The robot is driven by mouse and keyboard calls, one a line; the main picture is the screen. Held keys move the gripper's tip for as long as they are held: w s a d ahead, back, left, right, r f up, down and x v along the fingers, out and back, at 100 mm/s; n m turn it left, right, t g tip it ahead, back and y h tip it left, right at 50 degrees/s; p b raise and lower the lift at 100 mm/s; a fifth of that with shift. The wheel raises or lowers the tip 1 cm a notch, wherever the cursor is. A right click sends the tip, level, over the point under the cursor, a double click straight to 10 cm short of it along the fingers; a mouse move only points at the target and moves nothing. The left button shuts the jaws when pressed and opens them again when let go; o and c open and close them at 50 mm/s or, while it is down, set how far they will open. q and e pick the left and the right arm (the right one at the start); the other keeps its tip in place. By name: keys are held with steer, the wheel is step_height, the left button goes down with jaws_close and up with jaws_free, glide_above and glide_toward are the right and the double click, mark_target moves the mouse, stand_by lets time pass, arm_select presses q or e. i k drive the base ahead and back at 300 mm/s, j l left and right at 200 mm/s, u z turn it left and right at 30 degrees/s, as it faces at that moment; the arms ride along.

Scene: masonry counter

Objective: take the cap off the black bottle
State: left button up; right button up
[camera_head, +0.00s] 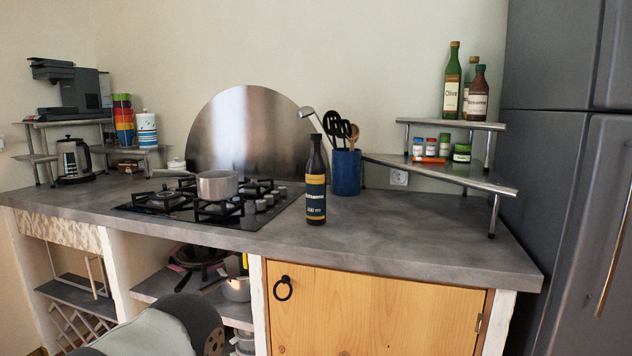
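The black bottle (316,188) stands upright on the grey counter, just right of the gas hob. It has a dark label with yellow bands. Its dark top (316,138) is at the neck's upper end; the cap's edge is too small to make out. Neither of my grippers shows. A rounded dark and grey-green part at the lower left is probably a link of my arm, well below and left of the bottle.
A blue utensil holder (346,173) stands close behind the bottle, to its right. A pot (217,184) sits on the hob (160,206) at left. A tiered shelf (440,173) with bottles and jars stands at right. The counter's front right (420,240) is clear.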

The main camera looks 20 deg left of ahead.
mark_target(316, 169)
steer(key=i+j, duration=0.2)
steer(key=j, duration=0.15)
steer(key=i+j, duration=0.15)
steer(key=j, duration=0.2)
steer(key=i+j, duration=0.2)
steer(key=j, duration=0.15)
steer(key=i+j, duration=0.35)
steer(key=j, duration=0.3)
